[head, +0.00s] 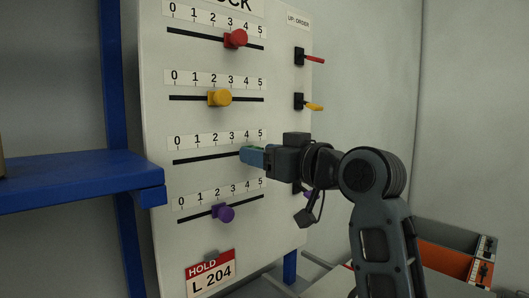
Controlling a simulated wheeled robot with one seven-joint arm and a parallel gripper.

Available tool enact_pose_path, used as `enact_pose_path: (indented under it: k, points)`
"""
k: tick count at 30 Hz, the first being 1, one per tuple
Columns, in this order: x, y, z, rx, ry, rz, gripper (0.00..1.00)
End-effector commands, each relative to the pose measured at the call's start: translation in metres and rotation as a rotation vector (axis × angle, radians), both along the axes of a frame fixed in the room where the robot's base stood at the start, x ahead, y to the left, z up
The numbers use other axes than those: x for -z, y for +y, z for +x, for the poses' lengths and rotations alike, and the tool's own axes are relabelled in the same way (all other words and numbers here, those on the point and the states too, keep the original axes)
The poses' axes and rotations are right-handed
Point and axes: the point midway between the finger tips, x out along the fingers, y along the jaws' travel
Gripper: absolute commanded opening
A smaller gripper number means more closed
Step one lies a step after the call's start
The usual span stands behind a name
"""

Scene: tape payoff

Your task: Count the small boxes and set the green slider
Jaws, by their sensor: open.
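A white board (157,150) carries slider rows marked 0 to 5. In the third row, a small green patch (247,148) shows at my gripper's tip, near the 4; it may be the green slider's knob, mostly hidden. My gripper (251,156) points left at that row's right part, its jaws open around or in front of the knob; I cannot tell which. The red knob (235,38) stands near 3. The yellow knob (221,97) stands between 2 and 3, as does the purple knob (223,213). No small boxes can be clearly made out.
A blue shelf (75,178) juts out at left, with a brown edge of something (1,165) cut off. A red lever (315,59) and a yellow lever (315,106) stick out at the board's right. An orange and grey bin (440,259) is at lower right.

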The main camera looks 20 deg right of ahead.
Motion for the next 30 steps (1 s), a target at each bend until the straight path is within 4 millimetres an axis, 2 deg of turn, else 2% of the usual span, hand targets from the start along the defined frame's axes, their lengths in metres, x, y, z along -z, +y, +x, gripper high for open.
enact_pose_path:
  k: [6, 24, 30]
  points:
    - [0.0002, 0.0, 0.0003, 0.0, 0.0, 0.0, 0.56]
    - [0.0002, -0.0002, 0.0001, 0.0, 0.0, 0.0, 0.0]
    - [0.0003, -0.0003, 0.0001, 0.0, 0.0, 0.0, 0.0]
